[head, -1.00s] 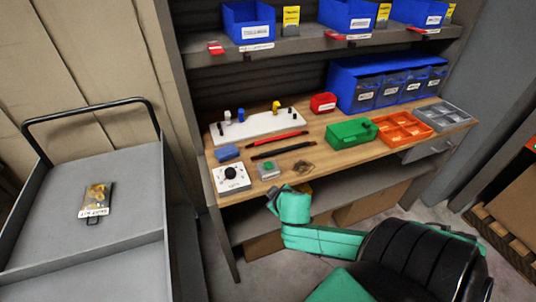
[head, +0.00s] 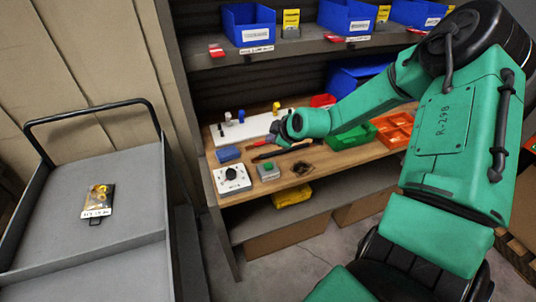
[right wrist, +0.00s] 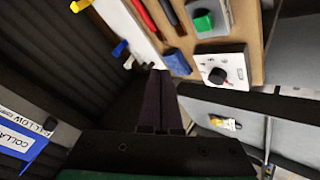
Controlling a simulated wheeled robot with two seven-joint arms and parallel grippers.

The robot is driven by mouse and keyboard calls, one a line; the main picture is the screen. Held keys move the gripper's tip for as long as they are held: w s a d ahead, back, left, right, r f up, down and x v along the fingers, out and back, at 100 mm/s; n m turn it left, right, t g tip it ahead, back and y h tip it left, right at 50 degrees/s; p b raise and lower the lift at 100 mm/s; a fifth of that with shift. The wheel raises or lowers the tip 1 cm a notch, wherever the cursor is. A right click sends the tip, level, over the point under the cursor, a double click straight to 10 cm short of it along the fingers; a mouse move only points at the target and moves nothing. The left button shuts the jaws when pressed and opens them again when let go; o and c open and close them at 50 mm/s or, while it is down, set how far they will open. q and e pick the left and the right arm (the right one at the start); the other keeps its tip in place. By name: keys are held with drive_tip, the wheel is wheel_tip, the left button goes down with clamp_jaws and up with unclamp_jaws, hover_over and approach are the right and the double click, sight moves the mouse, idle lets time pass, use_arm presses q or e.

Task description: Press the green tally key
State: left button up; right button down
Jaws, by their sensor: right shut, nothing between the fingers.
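The green tally key (head: 268,167) sits on a small grey box (head: 268,176) at the front of the wooden bench. In the right wrist view the green key (right wrist: 203,21) shows at the top, right of the fingers. My right gripper (head: 276,132) is over the bench, above and behind the key in the head view, apart from it. Its dark fingers (right wrist: 160,76) are shut with nothing between them. My left gripper is not in view.
A white box with a black knob (head: 232,179) stands left of the key, and a blue block (head: 228,154) behind it. Red and black pens lie behind the key. A green bin (head: 350,139) and orange tray (head: 393,128) are to the right. A grey cart (head: 110,240) stands left.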

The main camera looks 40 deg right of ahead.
sight(271, 167)
wheel_tip(271, 167, down, 8)
drive_tip(key=b, duration=0.6)
drive_tip(key=shift+f+b, duration=0.25)
drive_tip(key=shift+b, duration=0.1)
drive_tip(key=shift+f, duration=0.2)
drive_tip(key=shift+f+b, duration=0.1)
drive_tip(key=shift+b, duration=0.2)
idle(1.1)
drive_tip(key=shift+f+b, duration=0.3)
drive_tip(key=shift+b, duration=0.1)
drive_tip(key=shift+f+b, duration=0.55)
drive_tip(key=shift+b, duration=0.05)
idle(0.5)
drive_tip(key=shift+r+p, duration=0.8)
drive_tip(key=shift+r, duration=0.15)
